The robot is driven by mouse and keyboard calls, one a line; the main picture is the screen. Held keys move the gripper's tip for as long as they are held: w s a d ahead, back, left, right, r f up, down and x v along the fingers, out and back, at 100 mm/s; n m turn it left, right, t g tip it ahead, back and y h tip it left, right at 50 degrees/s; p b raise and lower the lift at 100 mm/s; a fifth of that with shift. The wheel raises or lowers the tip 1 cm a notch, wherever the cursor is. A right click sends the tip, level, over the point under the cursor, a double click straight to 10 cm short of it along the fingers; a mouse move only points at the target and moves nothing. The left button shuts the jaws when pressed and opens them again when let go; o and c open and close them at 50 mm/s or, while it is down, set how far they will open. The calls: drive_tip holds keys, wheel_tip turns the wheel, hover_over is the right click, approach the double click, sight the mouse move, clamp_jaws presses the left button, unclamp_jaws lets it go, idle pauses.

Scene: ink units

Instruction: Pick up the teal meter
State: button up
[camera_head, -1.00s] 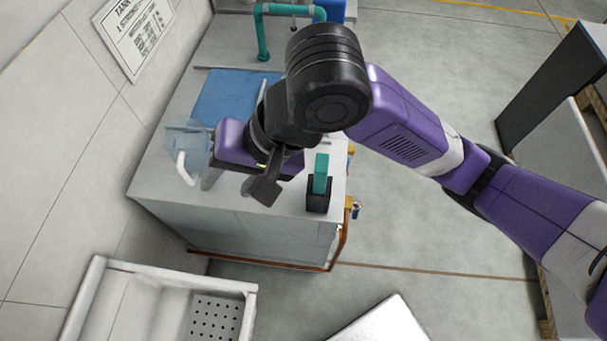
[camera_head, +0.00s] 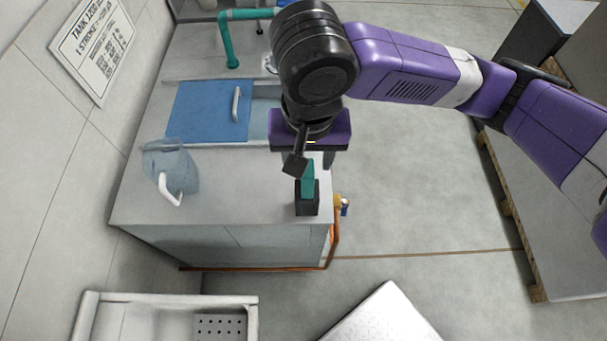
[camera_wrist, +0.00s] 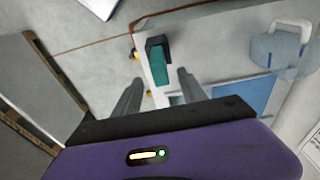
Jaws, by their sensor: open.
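The teal meter (camera_head: 308,181) stands upright in a small black holder (camera_head: 307,203) near the front right corner of the grey cabinet top. My gripper (camera_head: 312,160) is open and empty, just behind and above the meter in the head view. In the wrist view the meter (camera_wrist: 160,70) lies ahead of and between the two open fingers (camera_wrist: 157,92), with the black holder at its far end. The fingers do not touch it. My gripper's black parts cover a little of the meter's top in the head view.
A clear jug (camera_head: 172,168) with a white handle stands left on the cabinet top (camera_head: 245,200). A blue lid (camera_head: 205,112) with a handle lies behind. A teal pipe (camera_head: 228,45) rises at the back. A white sink (camera_head: 150,305) is at front left.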

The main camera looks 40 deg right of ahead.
sight(307, 190)
drive_tip(key=shift+w+d+f+p, duration=0.15)
drive_tip(key=shift+f+p, duration=0.1)
drive_tip(key=shift+f, duration=1.65)
drive_tip(key=shift+w+d+f+p, duration=0.1)
drive_tip(key=shift+w+f+p, duration=0.1)
drive_tip(key=shift+f, duration=1.65)
clamp_jaws()
